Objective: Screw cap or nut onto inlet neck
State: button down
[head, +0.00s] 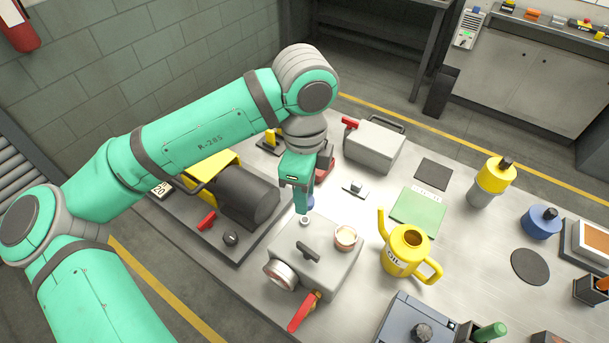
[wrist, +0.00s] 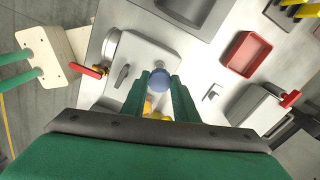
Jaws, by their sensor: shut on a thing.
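The grey pump (head: 330,262) stands at the front middle of the bench, with a dark handle on top and a red lever (head: 303,312) at its front. Its small pale inlet neck (head: 305,221) shows on the top near the back corner. My gripper (head: 304,206) points down just above and behind this neck. It is shut on a blue cap (head: 311,202), mostly hidden by a finger in the head view. In the wrist view the blue cap (wrist: 160,81) sits between the fingertips, over the pump's edge. Whether cap and neck touch is not clear.
A yellow oil can (head: 406,262) stands close right of the pump. A yellow and black pump (head: 247,197) is to the left. A grey case (head: 375,148) and a red tray (wrist: 247,56) lie behind. A green mat (head: 418,211) lies on the bench to the right.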

aim_at(304, 219)
jog(key=shift+m, duration=0.3)
jog(key=shift+f, duration=1.95)
jog(key=shift+f, duration=0.1)
jog(key=shift+f, duration=0.8)
jog(key=shift+f, duration=0.65)
